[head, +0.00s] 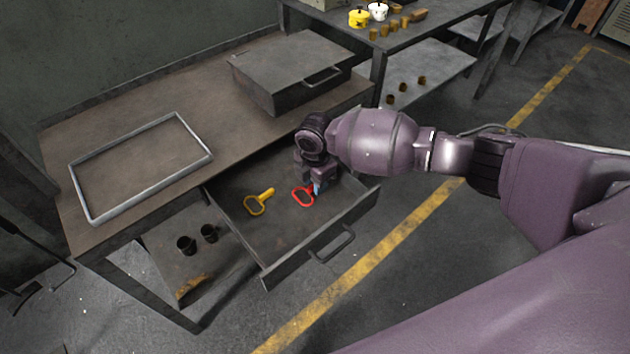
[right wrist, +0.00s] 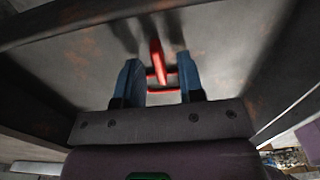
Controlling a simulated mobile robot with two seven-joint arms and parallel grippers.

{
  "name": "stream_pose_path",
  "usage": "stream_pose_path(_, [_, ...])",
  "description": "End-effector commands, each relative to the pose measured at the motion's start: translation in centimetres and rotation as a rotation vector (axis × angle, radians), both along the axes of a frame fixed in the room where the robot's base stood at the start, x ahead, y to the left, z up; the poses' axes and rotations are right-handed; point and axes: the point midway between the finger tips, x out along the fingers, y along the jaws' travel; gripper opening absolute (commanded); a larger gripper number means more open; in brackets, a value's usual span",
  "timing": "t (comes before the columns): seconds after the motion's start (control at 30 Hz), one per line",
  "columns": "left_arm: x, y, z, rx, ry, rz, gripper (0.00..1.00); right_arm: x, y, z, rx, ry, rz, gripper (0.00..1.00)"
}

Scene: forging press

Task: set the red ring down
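The red ring (head: 302,197) is inside the open drawer (head: 282,238), at its right part. My right gripper (head: 318,186) points down into the drawer at the ring's handle end. In the right wrist view the red ring (right wrist: 157,62) shows narrow, almost edge-on, and its crosspieces span the gap between the two blue fingers (right wrist: 161,84). Finger shadows fall on the drawer floor beyond the tips. I cannot tell whether the ring touches the floor. My left gripper is not in view.
A yellow ring with a handle (head: 258,202) lies in the drawer, left of the red one. The drawer floor between and around them is bare. A grey frame (head: 88,205) and a lidded metal box (head: 270,84) are on the bench. Dark cups (head: 186,245) stand on the shelf below.

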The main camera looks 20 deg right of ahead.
Motion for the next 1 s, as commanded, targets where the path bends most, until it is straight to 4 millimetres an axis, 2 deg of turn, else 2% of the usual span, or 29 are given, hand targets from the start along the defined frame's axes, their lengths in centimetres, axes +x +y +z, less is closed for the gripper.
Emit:
stream_pose_path(0.4, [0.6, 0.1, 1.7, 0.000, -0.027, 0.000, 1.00, 0.1, 0.0, 7.8, 0.001, -0.007, 0.000, 0.35])
stream_pose_path(0.6, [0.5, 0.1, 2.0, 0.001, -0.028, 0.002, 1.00, 0.1, 0.0, 10.6, 0.002, -0.005, 0.001, 0.35])
stream_pose_path(0.8, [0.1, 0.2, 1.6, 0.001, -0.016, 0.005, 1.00, 0.1, 0.0, 11.8, 0.001, -0.002, 0.000, 0.35])
stream_pose_path(1.0, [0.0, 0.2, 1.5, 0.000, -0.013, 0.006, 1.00, 0.1, 0.0, 11.9, 0.001, -0.002, 0.000, 0.35])
